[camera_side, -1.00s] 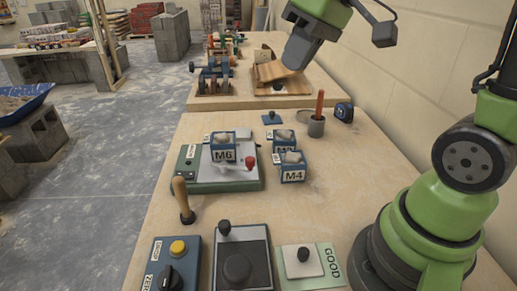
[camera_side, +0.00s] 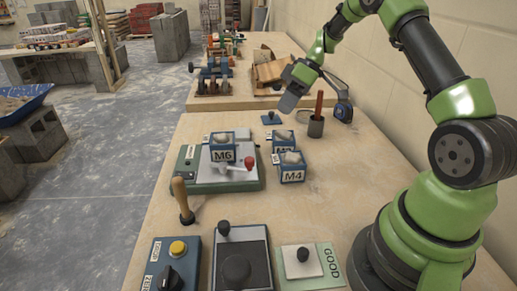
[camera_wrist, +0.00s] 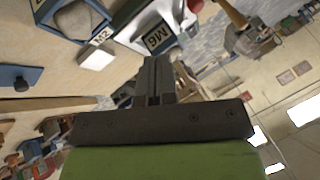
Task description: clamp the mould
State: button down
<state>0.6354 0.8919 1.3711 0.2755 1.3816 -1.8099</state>
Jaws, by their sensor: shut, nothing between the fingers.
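The mould marked M6 (camera_side: 222,154) is a blue-framed box with grey content. It sits on the pale plate of a green-edged clamp base (camera_side: 195,184). A lever with a red knob (camera_side: 249,162) runs beside its front right; whether it presses on the mould cannot be told. In the wrist view M6 (camera_wrist: 158,38) and the red knob (camera_wrist: 195,5) show beyond the fingers. My gripper (camera_side: 288,105) is shut and empty, above the table's far part, behind and right of the moulds. Its fingers (camera_wrist: 155,80) show together in the wrist view.
Mould M4 (camera_side: 292,172) and another mould, M2 (camera_wrist: 103,37), stand right of the base. A wooden-handled tool (camera_side: 182,198) stands front left.

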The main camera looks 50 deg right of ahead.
jog(key=x, duration=1)
jog(key=shift+a+f, duration=0.1)
jog(key=shift+s+a, duration=0.2)
jog(key=shift+a, duration=0.3)
jog(key=shift+s+a, duration=0.2)
jog(key=shift+a, duration=0.35)
jog(key=shift+s+a, duration=0.25)
jog(key=shift+a, duration=0.55)
jog(key=shift+s, duration=0.1)
